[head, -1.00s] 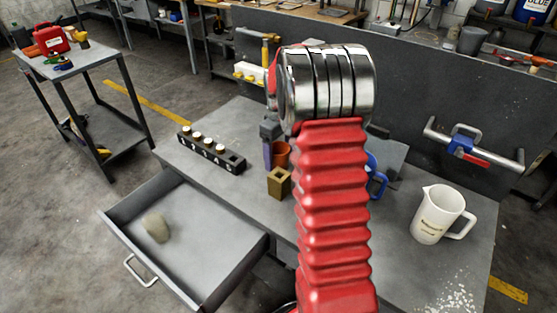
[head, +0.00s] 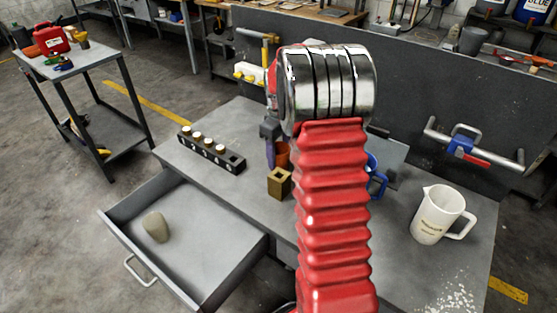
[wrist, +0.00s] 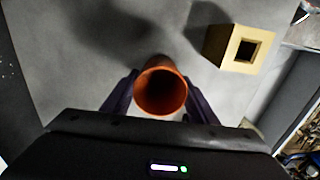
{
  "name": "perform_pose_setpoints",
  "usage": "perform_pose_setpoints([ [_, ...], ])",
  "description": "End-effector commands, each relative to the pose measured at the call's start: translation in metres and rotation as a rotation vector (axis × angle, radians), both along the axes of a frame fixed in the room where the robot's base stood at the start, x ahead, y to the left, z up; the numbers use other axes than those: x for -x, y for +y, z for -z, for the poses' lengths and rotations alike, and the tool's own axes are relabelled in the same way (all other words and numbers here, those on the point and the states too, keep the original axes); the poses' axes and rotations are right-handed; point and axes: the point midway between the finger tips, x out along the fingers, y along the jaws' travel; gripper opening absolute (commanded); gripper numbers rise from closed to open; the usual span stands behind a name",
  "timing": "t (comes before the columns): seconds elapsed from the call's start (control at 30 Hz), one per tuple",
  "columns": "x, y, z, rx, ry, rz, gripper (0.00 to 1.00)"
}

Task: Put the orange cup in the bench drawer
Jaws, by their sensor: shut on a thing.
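The orange cup (wrist: 160,88) stands between the two dark fingers of my gripper (wrist: 161,98) in the wrist view, its open mouth toward the camera. My gripper is shut on it. In the head view the orange cup (head: 282,155) shows only in part, behind a gripper finger and my red arm. It is at the bench top; I cannot tell whether it touches the surface. The bench drawer (head: 205,275) is pulled open at the front left of the bench, with a beige rounded lump (head: 156,227) inside near its left end.
A brass square block with a hole (head: 279,183) stands close to the cup, and also shows in the wrist view (wrist: 233,47). A black holder with several pegs (head: 212,153) lies to the left. A blue mug (head: 376,178) and a white pitcher (head: 437,215) stand to the right.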

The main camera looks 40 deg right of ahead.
Motion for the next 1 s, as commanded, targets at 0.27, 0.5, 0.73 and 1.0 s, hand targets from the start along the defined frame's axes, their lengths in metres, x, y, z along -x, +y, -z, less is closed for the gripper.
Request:
perform_pose_setpoints([
  [0.27, 0.000, 0.000, -0.004, 0.001, -0.001, 0.000, 0.27],
  [0.5, -0.001, 0.000, -0.032, 0.001, -0.003, 0.000, 0.27],
  [0.73, 0.000, 0.000, -0.072, 0.001, -0.003, 0.000, 0.27],
  [1.0, 0.000, 0.000, -0.099, 0.001, -0.001, 0.000, 0.27],
])
